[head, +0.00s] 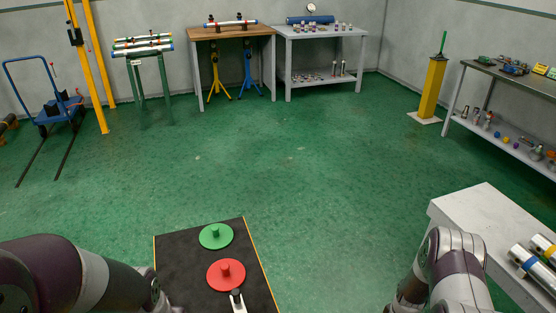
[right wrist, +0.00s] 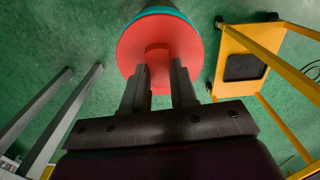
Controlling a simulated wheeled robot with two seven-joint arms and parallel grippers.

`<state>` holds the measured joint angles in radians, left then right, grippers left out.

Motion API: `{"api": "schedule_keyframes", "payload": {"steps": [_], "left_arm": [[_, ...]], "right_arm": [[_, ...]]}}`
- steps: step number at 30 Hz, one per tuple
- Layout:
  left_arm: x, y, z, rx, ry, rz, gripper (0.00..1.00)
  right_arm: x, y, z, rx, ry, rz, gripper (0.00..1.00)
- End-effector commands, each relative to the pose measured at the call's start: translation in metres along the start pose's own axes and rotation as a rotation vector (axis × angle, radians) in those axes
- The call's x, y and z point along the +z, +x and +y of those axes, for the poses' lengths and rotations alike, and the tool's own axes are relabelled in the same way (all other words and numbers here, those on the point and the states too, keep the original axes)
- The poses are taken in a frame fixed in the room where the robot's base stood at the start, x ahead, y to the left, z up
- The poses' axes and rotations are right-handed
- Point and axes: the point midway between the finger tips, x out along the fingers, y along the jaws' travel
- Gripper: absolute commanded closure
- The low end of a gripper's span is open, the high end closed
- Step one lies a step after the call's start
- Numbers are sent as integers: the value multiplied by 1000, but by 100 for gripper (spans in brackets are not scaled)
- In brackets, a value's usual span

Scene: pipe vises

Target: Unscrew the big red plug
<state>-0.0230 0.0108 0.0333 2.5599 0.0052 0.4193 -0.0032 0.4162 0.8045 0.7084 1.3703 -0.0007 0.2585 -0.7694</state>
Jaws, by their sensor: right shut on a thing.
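In the right wrist view a big red plug (right wrist: 125,47), a round disc with a stubby red knob, fills the top middle. A teal round body shows behind its upper rim. My right gripper (right wrist: 159,68) has its two fingers on either side of the knob and is shut on it. In the head view a red disc with a knob (head: 226,273) lies on a black top; I cannot tell if it is the same kind of plug. My left arm enters at lower left, but its gripper is not in view. The right gripper is outside the head view.
A green knobbed disc (head: 215,236) lies on the yellow-edged black top (head: 180,275), with a small grey piece (head: 238,303) near the red disc. A white bench (head: 480,225) with metal cylinders is at right. A yellow frame (right wrist: 255,45) stands beside the plug. The middle floor is clear.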

Motion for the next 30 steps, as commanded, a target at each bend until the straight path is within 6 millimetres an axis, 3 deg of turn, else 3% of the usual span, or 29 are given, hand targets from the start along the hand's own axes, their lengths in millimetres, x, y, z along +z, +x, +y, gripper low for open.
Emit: {"api": "schedule_keyframes", "payload": {"steps": [23,30], "left_arm": [[-1,-10,0,0,0,0,57],[-3,-22,0,0,0,0,57]], "right_arm": [[0,-13,0,0,6,0,100],[0,-26,0,0,7,0,100]]}}
